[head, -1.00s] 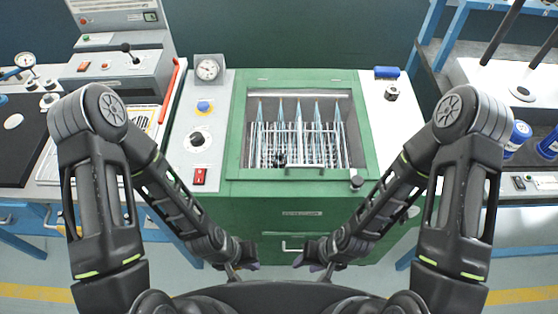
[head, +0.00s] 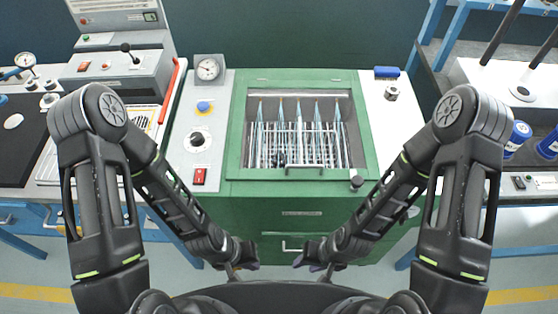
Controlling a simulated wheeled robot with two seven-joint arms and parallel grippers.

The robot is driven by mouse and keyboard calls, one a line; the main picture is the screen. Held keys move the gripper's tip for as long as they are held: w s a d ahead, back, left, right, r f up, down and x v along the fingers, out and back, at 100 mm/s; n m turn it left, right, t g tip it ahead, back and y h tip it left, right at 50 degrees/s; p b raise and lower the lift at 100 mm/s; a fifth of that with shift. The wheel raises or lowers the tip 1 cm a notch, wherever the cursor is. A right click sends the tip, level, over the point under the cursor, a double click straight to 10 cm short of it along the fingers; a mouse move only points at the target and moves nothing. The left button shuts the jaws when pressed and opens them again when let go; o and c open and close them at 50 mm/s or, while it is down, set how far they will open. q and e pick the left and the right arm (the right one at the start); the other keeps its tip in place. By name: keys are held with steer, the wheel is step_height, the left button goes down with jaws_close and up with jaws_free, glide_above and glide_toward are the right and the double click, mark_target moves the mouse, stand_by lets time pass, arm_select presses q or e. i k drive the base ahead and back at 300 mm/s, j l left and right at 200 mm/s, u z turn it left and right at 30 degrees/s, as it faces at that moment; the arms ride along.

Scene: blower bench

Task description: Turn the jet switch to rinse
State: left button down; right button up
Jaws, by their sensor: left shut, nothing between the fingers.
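A black rotary knob (head: 197,139) on a white round plate sits on the pale panel left of the green blower cabinet (head: 240,135). It looks like the jet switch; its markings are too small to read. A blue button (head: 204,107) is above it and a red rocker switch (head: 200,177) is below it. My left gripper (head: 233,275) is low at the front of the cabinet, well below the knob, shut and empty. My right gripper (head: 328,274) is beside it to the right, its fingers partly hidden and its opening unclear. Neither gripper touches the panel.
A dial gauge (head: 208,68) stands at the panel's back. The cabinet's clear lid (head: 297,97) covers a rack with several pale-blue pointed pieces. A red bar (head: 170,90) lies left of the panel. A blue item (head: 386,72) and a metal knob (head: 392,92) are on the right panel.

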mark_target(403, 219)
steer(key=l+z, duration=0.2)
steer(key=z, duration=0.15)
steer(key=k+l+z, duration=0.1)
steer(key=z, duration=0.2)
steer(key=l+z, duration=0.35)
steer(key=k+l, duration=0.15)
steer(key=l, duration=0.25)
steer(key=k+l+z, duration=0.1)
steer(key=l, duration=0.3)
steer(key=k+l, duration=0.15)
steer(key=l, duration=0.25)
steer(key=k+l+z, duration=0.1)
steer(key=l, duration=0.3)
steer(key=k+l, duration=0.1)
steer(key=l, duration=0.35)
